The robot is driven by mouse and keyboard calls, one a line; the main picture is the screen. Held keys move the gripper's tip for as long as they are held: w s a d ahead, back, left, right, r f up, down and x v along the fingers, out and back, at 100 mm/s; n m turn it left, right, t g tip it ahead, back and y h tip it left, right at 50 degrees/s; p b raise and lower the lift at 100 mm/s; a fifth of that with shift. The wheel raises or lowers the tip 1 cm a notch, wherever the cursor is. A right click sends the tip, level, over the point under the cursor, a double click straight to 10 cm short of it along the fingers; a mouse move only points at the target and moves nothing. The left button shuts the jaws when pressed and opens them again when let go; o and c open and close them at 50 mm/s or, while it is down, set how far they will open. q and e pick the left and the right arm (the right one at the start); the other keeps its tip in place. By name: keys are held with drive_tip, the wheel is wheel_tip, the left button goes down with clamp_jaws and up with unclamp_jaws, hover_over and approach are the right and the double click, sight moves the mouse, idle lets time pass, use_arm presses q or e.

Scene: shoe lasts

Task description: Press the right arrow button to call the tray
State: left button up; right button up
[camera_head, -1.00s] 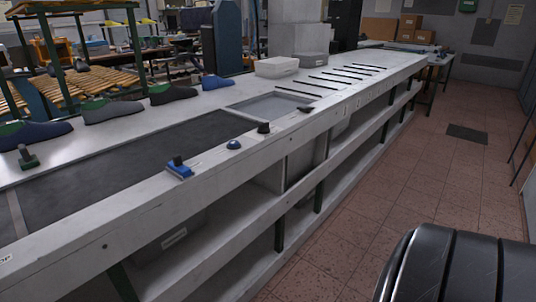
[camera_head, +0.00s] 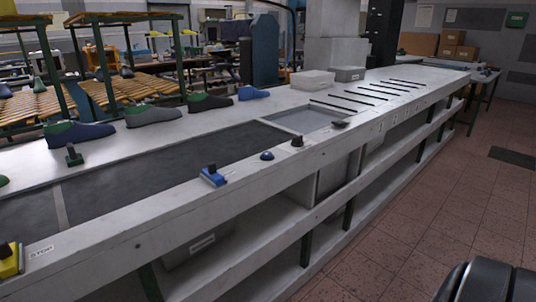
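A long light-grey workbench (camera_head: 160,219) with a dark belt (camera_head: 150,168) set in its top runs from the near left to the far right. Along its front edge sit a blue block with a black top (camera_head: 213,177), a blue dome (camera_head: 267,156), a black knob (camera_head: 297,140) and a flat dark piece (camera_head: 338,124). At the lower left a yellow block with a black top (camera_head: 10,260) stands beside a STOP label (camera_head: 41,252). I cannot make out an arrow mark on any of these. Neither gripper is in view.
Several shoe lasts (camera_head: 153,116) stand along the belt's far side, near a green stand (camera_head: 74,155). Grey bins (camera_head: 313,80) stand farther back, near black slots (camera_head: 362,97). Wooden racks (camera_head: 120,88) are behind. The tiled floor (camera_head: 420,225) at right is open.

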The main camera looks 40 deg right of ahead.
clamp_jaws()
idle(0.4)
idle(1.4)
